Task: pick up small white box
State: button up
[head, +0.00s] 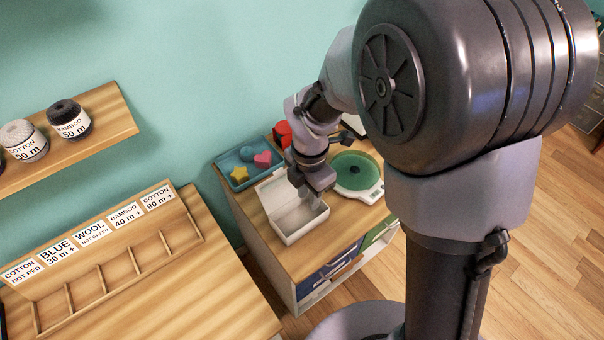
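A small white box (299,228) sits on top of the wooden cabinet (325,257). It is open, and its inside shows bare at the front left. My gripper (309,199) points down over the right part of the box, with its fingertips at or just inside the box's opening. The fingers are small and partly lost against the white, so I cannot tell whether they are apart or closed, or touching a wall.
A blue tray (236,172) with several coloured shapes, a red object (282,134) and a scale with a green round top (354,172) stand around the box. A wooden sorting rack (110,262) with labels is at left. Yarn balls (69,119) sit on a shelf (112,117).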

aim_at(309, 223)
notch_tip(309, 223, down, 9)
jog(key=b, duration=0.3)
jog(key=shift+f, duration=0.15)
notch_tip(309, 223, down, 6)
jog(key=b, duration=0.3)
jog(key=shift+s+d+b, duration=0.1)
jog(key=shift+d+b, duration=0.05)
jog(key=shift+b, duration=0.2)
jog(key=shift+r, duration=0.35)
grip_shut()
